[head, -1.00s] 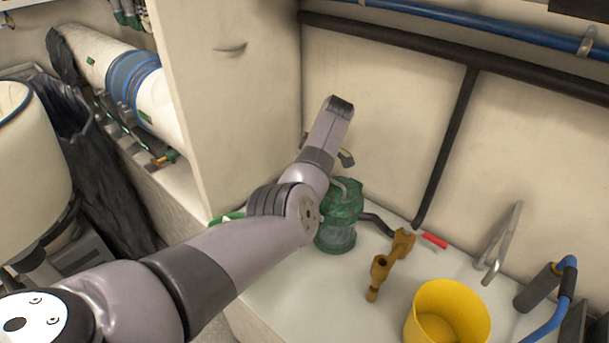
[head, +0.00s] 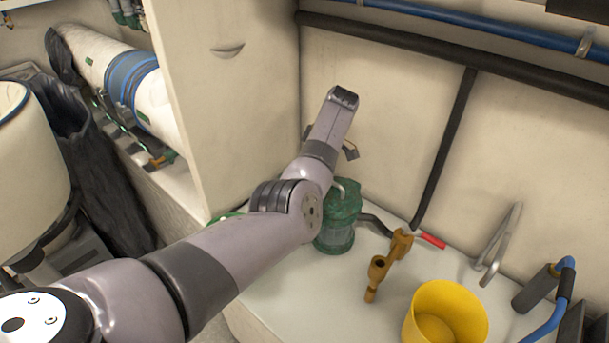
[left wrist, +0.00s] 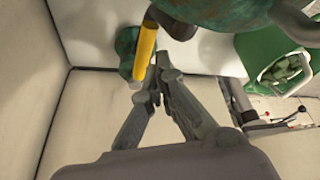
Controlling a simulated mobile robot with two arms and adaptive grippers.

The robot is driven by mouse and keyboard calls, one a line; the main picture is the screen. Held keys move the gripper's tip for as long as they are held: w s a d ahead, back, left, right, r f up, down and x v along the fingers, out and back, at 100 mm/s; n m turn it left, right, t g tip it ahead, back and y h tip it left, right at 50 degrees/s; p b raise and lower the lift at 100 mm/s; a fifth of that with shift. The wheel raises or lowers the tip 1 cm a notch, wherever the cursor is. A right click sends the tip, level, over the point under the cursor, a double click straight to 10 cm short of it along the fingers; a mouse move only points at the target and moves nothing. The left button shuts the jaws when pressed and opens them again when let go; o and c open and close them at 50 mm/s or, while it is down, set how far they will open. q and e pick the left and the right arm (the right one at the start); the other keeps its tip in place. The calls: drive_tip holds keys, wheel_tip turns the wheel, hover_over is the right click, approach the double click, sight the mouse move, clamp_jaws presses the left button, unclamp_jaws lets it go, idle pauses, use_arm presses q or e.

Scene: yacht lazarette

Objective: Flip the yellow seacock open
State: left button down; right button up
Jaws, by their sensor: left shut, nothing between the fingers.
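The yellow seacock lever (left wrist: 145,52) shows in the left wrist view, beside a green, weathered fitting (left wrist: 126,48). A dark part meets its upper end. My left gripper (left wrist: 157,66) is shut and empty, its fingertips close to the right side of the lever's lower part. I cannot tell whether they touch it. In the head view the yellow lever and my left fingers are hidden behind my left arm. My right gripper is in neither view.
A green strainer-like body (head: 339,218) stands beside my left forearm. Right of it are a bronze fitting (head: 379,268), a red handle (head: 432,240) and a yellow bucket (head: 446,318). A cream partition (head: 235,110) rises left of my wrist. A green container (left wrist: 270,65) shows in the wrist view.

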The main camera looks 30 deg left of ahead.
use_arm(q)
drive_tip(key=v, duration=0.9)
drive_tip(key=shift+r, duration=0.2)
drive_tip(key=shift+d, duration=0.1)
